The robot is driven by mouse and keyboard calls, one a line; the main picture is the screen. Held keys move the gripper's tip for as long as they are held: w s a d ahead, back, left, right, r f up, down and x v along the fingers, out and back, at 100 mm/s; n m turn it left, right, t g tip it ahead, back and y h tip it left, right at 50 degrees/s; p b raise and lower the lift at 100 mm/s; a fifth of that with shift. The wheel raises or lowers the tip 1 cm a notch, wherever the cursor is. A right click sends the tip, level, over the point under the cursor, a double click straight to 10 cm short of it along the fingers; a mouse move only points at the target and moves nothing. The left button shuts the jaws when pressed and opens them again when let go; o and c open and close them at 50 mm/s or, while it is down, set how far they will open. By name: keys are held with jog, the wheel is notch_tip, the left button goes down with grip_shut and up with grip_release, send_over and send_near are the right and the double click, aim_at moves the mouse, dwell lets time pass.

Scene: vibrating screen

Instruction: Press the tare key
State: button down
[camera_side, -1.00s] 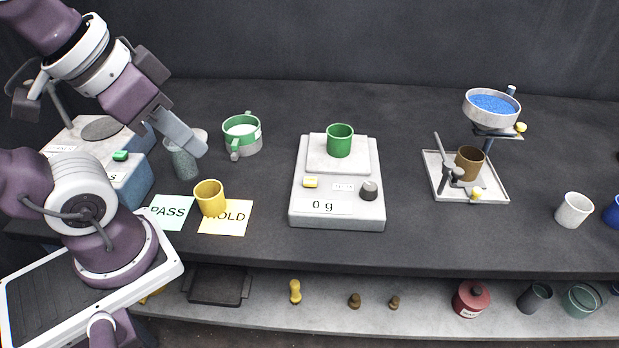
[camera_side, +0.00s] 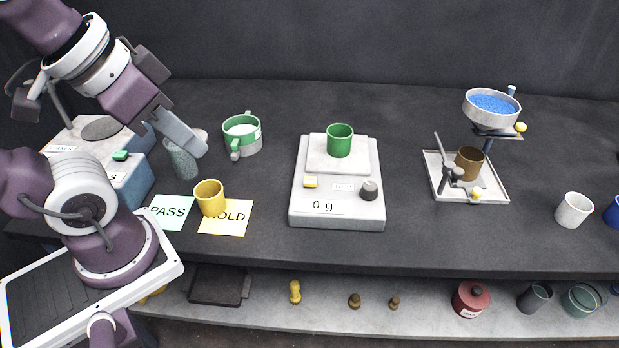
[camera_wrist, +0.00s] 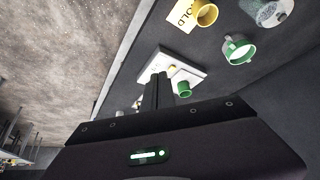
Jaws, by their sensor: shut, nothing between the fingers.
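The pale scale (camera_side: 337,216) stands mid-bench and its display reads 0 g. A green cup (camera_side: 340,140) stands on the scale's plate. My gripper (camera_side: 201,152) is shut and empty, above the bench well left of the scale. In the wrist view my closed fingers (camera_wrist: 158,80) overlap part of the scale (camera_wrist: 186,66), with the green cup (camera_wrist: 184,88) beside them.
A grey speckled vessel (camera_side: 180,160) is right by my gripper, partly hidden; contact is unclear. A green-and-white cup (camera_side: 242,134) and yellow cup (camera_side: 209,197) stand between gripper and scale. A sieve of blue grains (camera_side: 493,104) stands right. Bench around the scale is clear.

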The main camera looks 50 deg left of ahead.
jog(key=w+a+r+m+t+y, duration=0.1)
jog(key=w+a+m+y, duration=0.1)
jog(key=w+a, duration=0.3)
jog(key=w+a+r+m+t+y, duration=0.15)
jog(key=w+a, duration=0.25)
jog(key=w, duration=0.4)
jog(key=m+g+h, duration=0.1)
jog(key=m+h, duration=0.9)
jog(key=m, duration=0.4)
send_over(305, 180)
notch_tip(305, 180, down, 13)
jog(key=shift+n+y, duration=0.25)
jog(key=shift+n, duration=0.1)
jog(key=shift+f, duration=4.35)
